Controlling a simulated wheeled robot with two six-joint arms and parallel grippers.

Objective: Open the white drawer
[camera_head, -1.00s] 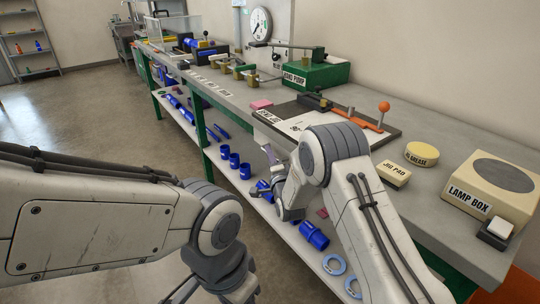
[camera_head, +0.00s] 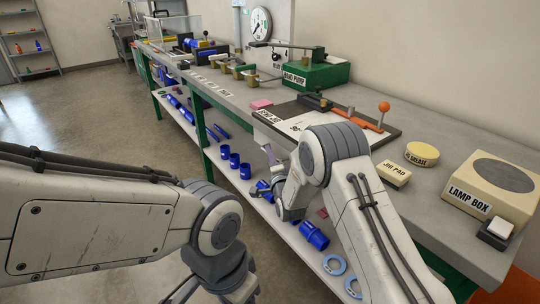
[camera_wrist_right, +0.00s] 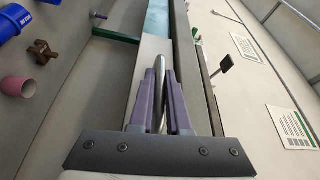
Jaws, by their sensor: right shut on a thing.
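The white drawer (camera_head: 283,142) is under the bench's front edge, partly hidden behind my right arm. In the right wrist view, its pale front (camera_wrist_right: 150,68) runs behind the fingers. My right gripper (camera_head: 269,156) is at this front. In the wrist view, its two purple-grey fingers (camera_wrist_right: 166,85) are shut on an upright-looking metal bar handle (camera_wrist_right: 159,75). A light blue strip (camera_wrist_right: 158,18) shows beyond the front; I cannot tell whether it is the drawer's inside. My left gripper (camera_head: 240,296) is low at the bottom edge, cut off, away from the drawer.
The grey bench top (camera_head: 345,93) holds a green hand pump (camera_head: 315,72), a dark board (camera_head: 345,118), a jig pad (camera_head: 391,173) and a lamp box (camera_head: 490,185). Blue fittings (camera_head: 313,235) lie on the lower shelf. Open floor (camera_head: 80,115) lies to the left.

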